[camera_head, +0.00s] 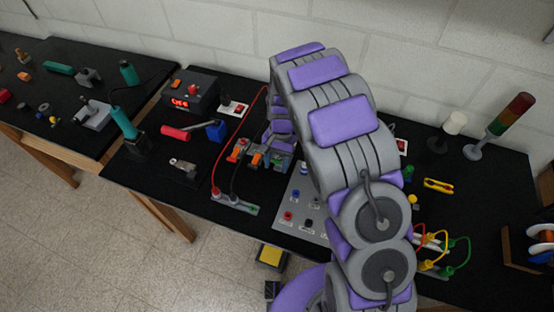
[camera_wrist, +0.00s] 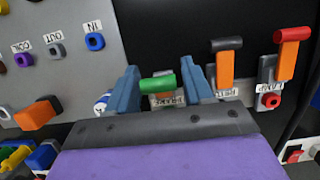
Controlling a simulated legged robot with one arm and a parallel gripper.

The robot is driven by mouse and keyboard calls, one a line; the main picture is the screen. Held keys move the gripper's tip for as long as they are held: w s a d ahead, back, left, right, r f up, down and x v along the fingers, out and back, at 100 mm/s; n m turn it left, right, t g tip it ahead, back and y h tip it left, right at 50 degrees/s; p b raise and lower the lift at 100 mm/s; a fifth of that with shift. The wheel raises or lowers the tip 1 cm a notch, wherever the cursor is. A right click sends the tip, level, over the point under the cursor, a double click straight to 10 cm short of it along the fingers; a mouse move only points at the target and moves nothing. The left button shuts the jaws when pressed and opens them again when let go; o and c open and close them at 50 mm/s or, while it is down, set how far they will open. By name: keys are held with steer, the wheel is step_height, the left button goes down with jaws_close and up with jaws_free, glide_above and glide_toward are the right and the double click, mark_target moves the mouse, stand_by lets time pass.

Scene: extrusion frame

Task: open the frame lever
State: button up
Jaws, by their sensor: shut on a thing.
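The frame lever (camera_wrist: 157,84) has a green cross handle, and an upside-down label, apparently FRAME, shows just behind it in the wrist view. My gripper (camera_wrist: 164,88) has its two blue-grey fingers on either side of the green handle and is shut on it. The lower part of this lever is hidden behind my gripper's dark body. In the head view, my gripper (camera_head: 279,157) is low over the lever row in the middle of the bench, partly covered by my arm.
To the right in the wrist view stand a black-topped orange lever (camera_wrist: 226,65) and a red-topped orange lever (camera_wrist: 286,55). A grey panel (camera_wrist: 75,18) with coloured sockets is on the left. In the head view, a red cable (camera_head: 241,130) arches left of my gripper.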

steer(key=shift+a+t, duration=0.1)
steer(key=shift+t, duration=0.4)
steer(key=shift+c, duration=0.2)
steer(key=shift+f, duration=0.1)
steer(key=o, duration=0.9)
steer(key=shift+w+f, duration=0.1)
steer(key=shift+w, duration=0.05)
steer(key=w+d+r+p, duration=0.1)
steer(key=w+r+p, duration=0.1)
steer(key=r, duration=1.5)
steer(key=shift+w, duration=0.55)
